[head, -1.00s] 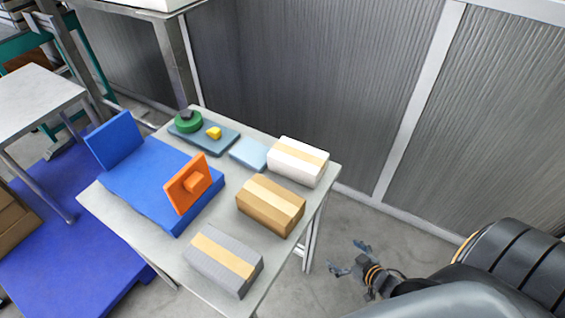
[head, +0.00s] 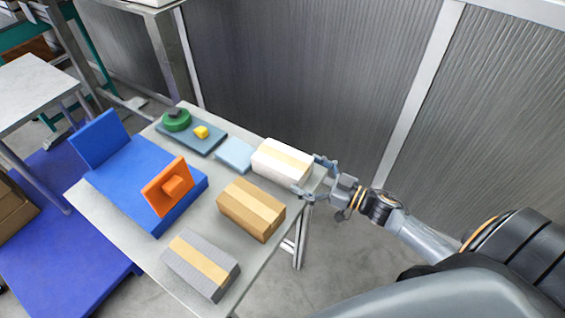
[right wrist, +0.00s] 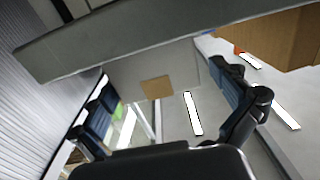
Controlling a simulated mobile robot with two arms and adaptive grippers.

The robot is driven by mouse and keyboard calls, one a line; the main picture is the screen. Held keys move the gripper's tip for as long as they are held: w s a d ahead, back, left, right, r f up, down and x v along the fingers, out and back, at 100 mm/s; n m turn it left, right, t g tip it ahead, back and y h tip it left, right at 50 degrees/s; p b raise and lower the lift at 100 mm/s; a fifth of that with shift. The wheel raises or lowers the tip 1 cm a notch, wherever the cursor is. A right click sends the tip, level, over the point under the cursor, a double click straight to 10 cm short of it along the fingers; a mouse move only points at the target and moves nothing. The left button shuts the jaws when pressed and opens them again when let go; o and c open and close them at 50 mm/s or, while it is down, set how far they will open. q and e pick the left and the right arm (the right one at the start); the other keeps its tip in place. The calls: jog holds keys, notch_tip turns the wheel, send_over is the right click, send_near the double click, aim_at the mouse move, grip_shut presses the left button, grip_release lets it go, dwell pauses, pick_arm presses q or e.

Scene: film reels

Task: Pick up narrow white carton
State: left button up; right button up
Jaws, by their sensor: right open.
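The narrow white carton (head: 282,163), with a tan tape strip along its top, lies at the right edge of the grey table. My right gripper (head: 312,177) is open at the carton's right end, with one finger toward the far side and one toward the near side. In the right wrist view, the carton's end with its tan tape patch (right wrist: 156,91) shows between the spread fingers (right wrist: 168,95). I cannot tell whether either finger touches it. My left gripper is not in view.
A brown carton (head: 251,209) lies close in front of the white one, and a grey carton (head: 202,264) lies nearer. A light blue block (head: 234,154) is just left of the white carton. A blue stand with an orange piece (head: 167,187) fills the table's left.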

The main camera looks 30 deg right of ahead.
aim_at(288, 163)
jog(key=p+x, duration=0.1)
jog(key=x, duration=0.4)
jog(key=shift+w+d+r, duration=0.1)
jog(key=shift+w, duration=0.45)
jog(key=shift+s, duration=0.1)
jog(key=shift+c, duration=0.4)
jog(key=c, duration=1.2)
jog(key=shift+c, duration=0.2)
